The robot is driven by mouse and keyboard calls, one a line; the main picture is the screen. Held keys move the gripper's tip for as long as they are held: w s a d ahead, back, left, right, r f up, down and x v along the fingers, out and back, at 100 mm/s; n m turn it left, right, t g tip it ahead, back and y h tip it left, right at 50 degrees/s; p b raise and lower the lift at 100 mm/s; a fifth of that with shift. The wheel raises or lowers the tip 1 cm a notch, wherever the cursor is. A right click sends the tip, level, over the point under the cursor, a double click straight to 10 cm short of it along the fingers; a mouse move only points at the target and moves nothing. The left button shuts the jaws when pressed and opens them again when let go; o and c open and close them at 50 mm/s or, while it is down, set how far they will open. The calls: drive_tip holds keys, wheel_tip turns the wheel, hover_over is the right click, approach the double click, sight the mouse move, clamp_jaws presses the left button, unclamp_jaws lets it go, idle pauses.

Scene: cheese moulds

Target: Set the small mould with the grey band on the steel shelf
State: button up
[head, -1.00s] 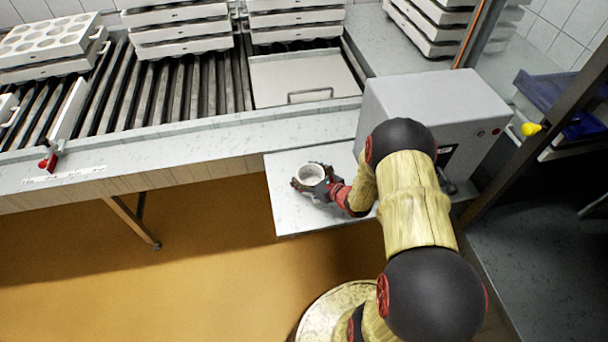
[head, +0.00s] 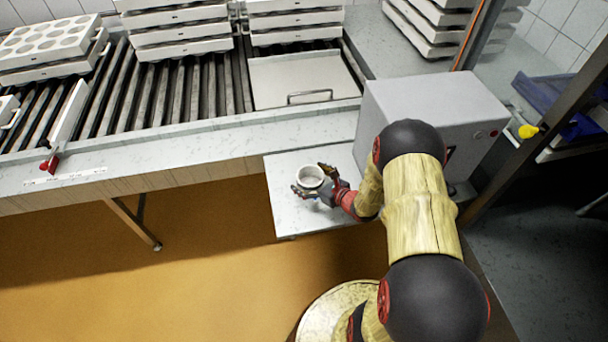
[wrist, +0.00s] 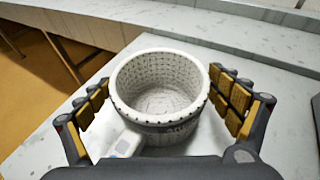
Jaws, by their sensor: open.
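The small white mould (head: 310,177) stands upright on the steel shelf (head: 287,212), near the shelf's middle. In the wrist view the mould (wrist: 160,85) shows a dotted rim, a perforated inside and a darker grey band with faint print on its outer wall. My gripper (head: 311,180) is open, with one finger on each side of the mould. In the wrist view its fingers (wrist: 160,104) stand apart from the mould, with a gap on both sides. The mould's lower front is partly hidden by the gripper body.
A roller conveyor (head: 170,95) with stacked white mould trays (head: 180,37) lies behind. A small pale blue-white item (wrist: 127,143) shows beside the mould's base. The shelf's front left is clear.

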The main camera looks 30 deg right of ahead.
drive_tip(key=p+v, duration=0.1)
drive_tip(key=v, duration=0.8)
drive_tip(key=shift+s+p, duration=0.15)
drive_tip(key=shift+p, duration=0.2)
